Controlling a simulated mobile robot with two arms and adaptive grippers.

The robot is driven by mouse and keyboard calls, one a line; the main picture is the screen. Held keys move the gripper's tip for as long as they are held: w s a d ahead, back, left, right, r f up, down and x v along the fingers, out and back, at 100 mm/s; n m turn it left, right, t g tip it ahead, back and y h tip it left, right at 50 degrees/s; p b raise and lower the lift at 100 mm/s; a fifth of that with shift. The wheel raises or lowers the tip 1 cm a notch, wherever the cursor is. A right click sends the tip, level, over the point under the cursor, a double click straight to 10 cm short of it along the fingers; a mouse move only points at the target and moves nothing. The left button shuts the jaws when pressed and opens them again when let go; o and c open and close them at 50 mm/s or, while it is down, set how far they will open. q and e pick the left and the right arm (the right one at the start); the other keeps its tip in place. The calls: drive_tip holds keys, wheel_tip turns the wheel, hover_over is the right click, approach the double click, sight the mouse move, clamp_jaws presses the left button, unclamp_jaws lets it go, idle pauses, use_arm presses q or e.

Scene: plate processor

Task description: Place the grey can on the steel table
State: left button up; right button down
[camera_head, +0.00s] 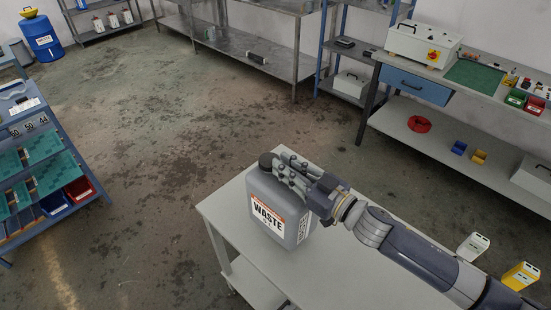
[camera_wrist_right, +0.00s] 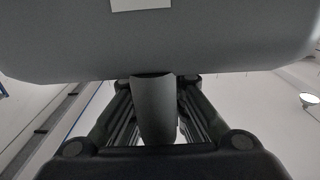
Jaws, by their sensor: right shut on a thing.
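The grey can (camera_head: 278,212) with a black cap and a WASTE label stands upright at the left end of a light grey table or cart (camera_head: 345,268) in the head view. I cannot tell whether its base touches the top. My right gripper (camera_head: 293,172) is shut on the can's handle at its top. In the right wrist view the can's grey body (camera_wrist_right: 165,45) fills the upper part, and the handle (camera_wrist_right: 153,108) lies between the fingers (camera_wrist_right: 153,115). A steel table (camera_head: 238,42) with a lower shelf stands at the back wall. My left gripper is not in view.
A blue shelf rack (camera_head: 342,45) stands right of the steel table. A workbench (camera_head: 450,75) with a blue drawer is at the right. A blue cart with green boards (camera_head: 45,175) is at the left. A white bottle (camera_head: 472,246) and a yellow bottle (camera_head: 520,275) stand lower right. The middle floor is clear.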

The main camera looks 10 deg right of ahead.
sight(275, 155)
drive_tip(key=w, duration=0.2)
drive_tip(key=w+a+p, duration=0.1)
drive_tip(key=w, duration=0.2)
drive_tip(key=shift+w+a+f, duration=0.1)
drive_tip(key=shift+w+f, duration=0.05)
drive_tip(key=shift+f, duration=0.05)
drive_tip(key=shift+w+a, duration=0.1)
drive_tip(key=shift+w, duration=0.2)
drive_tip(key=shift+f+p, duration=0.45)
drive_tip(key=shift+f, duration=1.35)
drive_tip(key=shift+f, duration=0.2)
drive_tip(key=c, duration=1.6)
unclamp_jaws()
drive_tip(key=shift+c, duration=0.2)
drive_tip(key=shift+o, duration=0.3)
